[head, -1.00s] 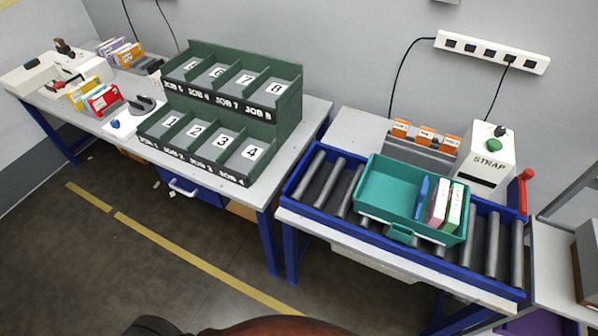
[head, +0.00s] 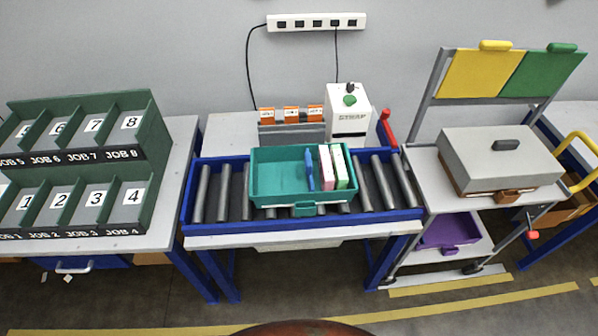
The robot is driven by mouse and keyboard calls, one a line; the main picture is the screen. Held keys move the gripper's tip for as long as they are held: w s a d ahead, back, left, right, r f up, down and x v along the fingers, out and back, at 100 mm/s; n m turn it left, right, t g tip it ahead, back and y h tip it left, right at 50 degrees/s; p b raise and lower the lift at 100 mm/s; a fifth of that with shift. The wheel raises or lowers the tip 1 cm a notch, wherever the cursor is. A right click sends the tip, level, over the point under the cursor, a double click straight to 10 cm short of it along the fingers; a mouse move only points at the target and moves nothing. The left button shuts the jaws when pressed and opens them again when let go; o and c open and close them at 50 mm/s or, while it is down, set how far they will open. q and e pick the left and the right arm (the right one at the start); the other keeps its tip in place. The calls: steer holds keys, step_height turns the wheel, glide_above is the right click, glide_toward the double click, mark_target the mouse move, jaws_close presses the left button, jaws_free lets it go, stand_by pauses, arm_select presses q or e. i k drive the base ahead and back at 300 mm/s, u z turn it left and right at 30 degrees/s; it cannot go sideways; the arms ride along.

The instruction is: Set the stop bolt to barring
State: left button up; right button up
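A red handle (head: 386,128) stands tilted at the back right corner of the blue roller conveyor (head: 300,226), and it may be the stop bolt. I cannot tell from here whether it is set to barring. A teal tote (head: 277,178) sits on the rollers, left of the red handle. Neither of my grippers is in view.
A white STRAP machine (head: 347,112) and orange-topped holders (head: 291,114) stand behind the conveyor. A cart (head: 421,170) with a grey lidded case (head: 500,158) adjoins its right end. Green job bins (head: 142,190) stand on the left table. Floor shows in front.

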mark_target(386, 113)
steer(key=z, duration=0.05)
steer(key=k, duration=0.65)
steer(key=z, duration=0.45)
steer(key=i, duration=0.55)
steer(key=z, duration=0.55)
steer(key=i, duration=0.75)
steer(key=u, duration=0.65)
steer(key=i, duration=0.65)
steer(key=u, duration=0.75)
